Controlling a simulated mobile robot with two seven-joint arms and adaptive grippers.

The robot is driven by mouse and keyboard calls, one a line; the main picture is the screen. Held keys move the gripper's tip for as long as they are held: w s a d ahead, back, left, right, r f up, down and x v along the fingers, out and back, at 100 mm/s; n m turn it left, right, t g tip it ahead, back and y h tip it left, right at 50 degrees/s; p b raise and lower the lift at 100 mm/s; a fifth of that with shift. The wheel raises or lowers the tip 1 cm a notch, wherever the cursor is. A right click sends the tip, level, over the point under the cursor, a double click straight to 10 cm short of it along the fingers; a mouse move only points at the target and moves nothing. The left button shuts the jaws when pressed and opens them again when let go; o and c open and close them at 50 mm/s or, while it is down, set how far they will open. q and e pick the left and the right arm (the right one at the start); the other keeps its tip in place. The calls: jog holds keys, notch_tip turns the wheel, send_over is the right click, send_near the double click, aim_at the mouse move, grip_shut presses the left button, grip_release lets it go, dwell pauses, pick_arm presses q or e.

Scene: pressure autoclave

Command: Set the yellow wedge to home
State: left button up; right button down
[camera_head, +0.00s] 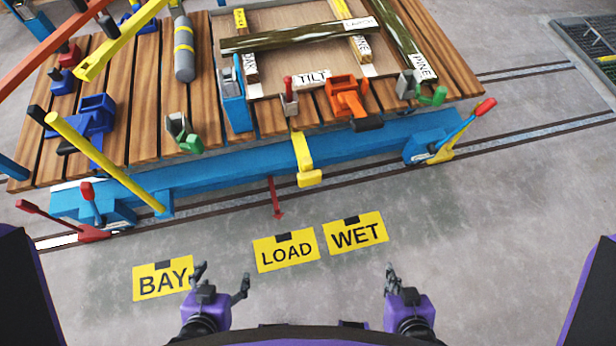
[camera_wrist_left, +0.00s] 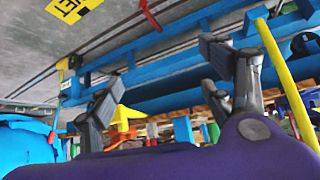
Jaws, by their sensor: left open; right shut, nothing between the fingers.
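A yellow wedge-like piece (camera_head: 441,154) sits low at the right front end of the blue cart frame, beside a blue lever with a red tip (camera_head: 484,107). A second yellow piece (camera_head: 305,160), bent and ending in a block, hangs at the middle of the cart's front edge. I cannot tell for sure which one is the wedge. My left gripper (camera_head: 222,280) is open and empty above the floor by the BAY plate. My right gripper (camera_head: 390,280) is shut and empty, below the WET plate. Both are apart from the cart.
The slatted cart (camera_head: 140,90) carries beams, a grey cylinder (camera_head: 184,50) and several clamps. Yellow plates BAY (camera_head: 150,283), LOAD (camera_head: 287,251) and WET (camera_head: 356,235) lie on the floor. A red pointer (camera_head: 275,197) and a yellow pole (camera_head: 105,160) stick out in front.

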pick_arm(q)
jog(key=shift+d, duration=0.2)
pick_arm(e)
jog(key=shift+s+d, duration=0.1)
jog(key=shift+d, duration=0.45)
pick_arm(q)
jog(key=shift+c, duration=0.5)
